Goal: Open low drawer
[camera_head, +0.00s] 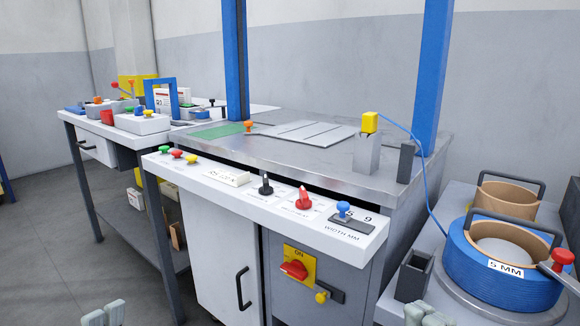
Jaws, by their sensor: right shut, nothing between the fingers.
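A white drawer front (96,148) with a small dark handle sits under the top of the left workbench. Below the machine's control panel is a white cabinet front (222,255) with an upright black handle (243,288). Both fronts look closed. I cannot tell which of them is the low drawer. My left gripper (104,314) shows only its fingertips at the bottom left edge, close together, apart from both fronts. My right gripper (425,315) is shut and empty at the bottom edge, right of the cabinet. The rest of both grippers is out of frame.
The control panel (230,180) with knobs and buttons juts out above the cabinet. A red switch on a yellow plate (299,271) is right of the handle. A blue strap coil (500,280) stands at the right. Grey floor (50,270) is clear at the left.

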